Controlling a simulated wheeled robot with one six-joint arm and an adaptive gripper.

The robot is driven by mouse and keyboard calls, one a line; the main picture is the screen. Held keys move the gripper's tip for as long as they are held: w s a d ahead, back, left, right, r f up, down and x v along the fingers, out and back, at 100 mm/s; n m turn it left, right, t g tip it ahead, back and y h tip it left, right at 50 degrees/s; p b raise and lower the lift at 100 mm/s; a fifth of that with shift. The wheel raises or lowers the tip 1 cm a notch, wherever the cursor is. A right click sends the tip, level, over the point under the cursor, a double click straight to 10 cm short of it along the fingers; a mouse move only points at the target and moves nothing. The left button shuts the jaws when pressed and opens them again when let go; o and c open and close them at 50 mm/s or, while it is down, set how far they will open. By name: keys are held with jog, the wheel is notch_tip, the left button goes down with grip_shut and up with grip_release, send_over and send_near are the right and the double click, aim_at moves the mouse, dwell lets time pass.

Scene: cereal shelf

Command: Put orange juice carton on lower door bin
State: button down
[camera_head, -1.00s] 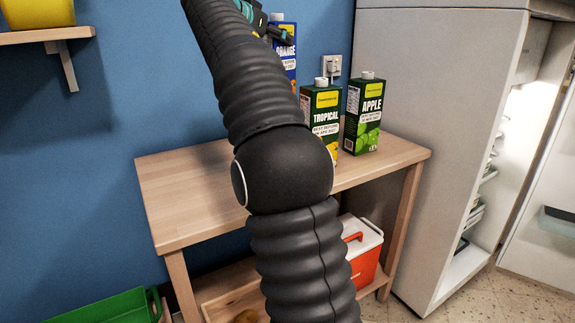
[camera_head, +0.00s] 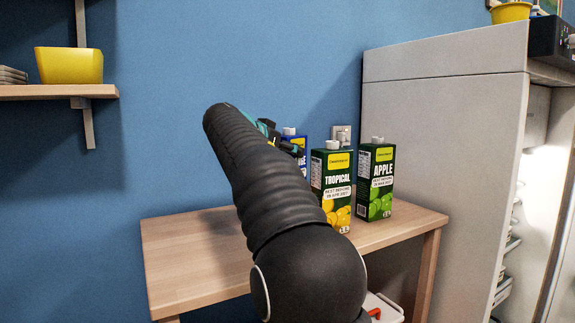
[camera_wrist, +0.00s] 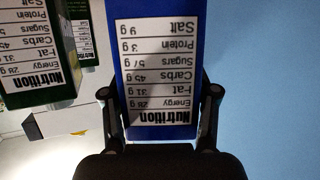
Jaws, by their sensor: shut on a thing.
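The orange juice carton is a blue box with a light cap (camera_head: 291,132). In the head view my arm hides most of it, behind and left of the tropical carton. In the wrist view its blue side with an upside-down nutrition label (camera_wrist: 155,70) fills the middle. My gripper (camera_wrist: 159,92) is shut on it, one finger on each side. In the head view only a bit of my gripper (camera_head: 285,140) shows past the arm. The carton's base is hidden, so I cannot tell whether it touches the table. The lower door bin cannot be made out clearly.
A green tropical carton (camera_head: 332,190) and an apple carton (camera_head: 376,182) stand on the wooden table (camera_head: 190,245). The grey fridge (camera_head: 440,150) is at the right, its lit inside showing at the edge. A wall shelf with a yellow bowl (camera_head: 70,65) is at upper left.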

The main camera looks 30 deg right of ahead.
jog(key=shift+f, duration=1.1)
jog(key=shift+f+b, duration=0.15)
jog(key=shift+b, duration=0.2)
jog(key=shift+c, duration=1.5)
grip_release()
